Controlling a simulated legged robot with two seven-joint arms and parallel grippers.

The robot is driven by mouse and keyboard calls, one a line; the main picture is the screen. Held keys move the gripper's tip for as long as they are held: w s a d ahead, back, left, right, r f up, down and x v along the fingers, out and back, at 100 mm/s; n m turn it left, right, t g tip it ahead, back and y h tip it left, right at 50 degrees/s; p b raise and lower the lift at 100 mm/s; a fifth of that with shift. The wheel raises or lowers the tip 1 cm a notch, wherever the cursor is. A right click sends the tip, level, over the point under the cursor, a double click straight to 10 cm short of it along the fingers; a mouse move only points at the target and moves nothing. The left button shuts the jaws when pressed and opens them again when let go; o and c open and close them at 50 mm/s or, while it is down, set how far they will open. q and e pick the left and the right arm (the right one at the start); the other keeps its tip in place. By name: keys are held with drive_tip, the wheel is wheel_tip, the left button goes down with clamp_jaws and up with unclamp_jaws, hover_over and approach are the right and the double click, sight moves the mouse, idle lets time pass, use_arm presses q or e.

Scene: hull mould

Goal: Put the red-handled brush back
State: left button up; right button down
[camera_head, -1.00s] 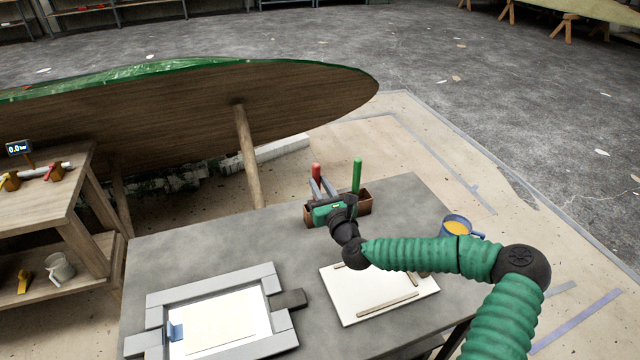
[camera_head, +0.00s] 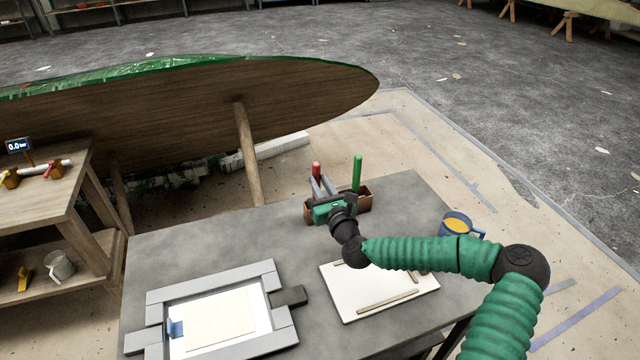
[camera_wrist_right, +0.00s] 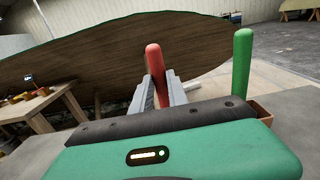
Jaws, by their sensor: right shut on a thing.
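The red-handled brush (camera_head: 316,169) shows only its red handle, upright at the brown holder (camera_head: 365,203) on the grey table. My right gripper (camera_head: 318,188) is at the holder, shut on the red handle. In the right wrist view the red handle (camera_wrist_right: 155,62) stands between the grey fingers (camera_wrist_right: 160,92). Its lower end is hidden behind the gripper body, so I cannot tell how deep it sits in the holder. A green-handled brush (camera_head: 357,174) stands upright at the right end of the holder. My left gripper is not in view.
A blue mug with yellow contents (camera_head: 457,225) stands right of the holder. A white board with wooden strips (camera_head: 345,293) and a grey frame (camera_head: 210,282) lie nearer. A wooden hull (camera_head: 200,110) rises behind the table. The table's left rear is clear.

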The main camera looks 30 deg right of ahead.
drive_tip(key=shift+f, duration=0.4)
drive_tip(key=shift+r, duration=0.1)
drive_tip(key=c, duration=1.2)
unclamp_jaws()
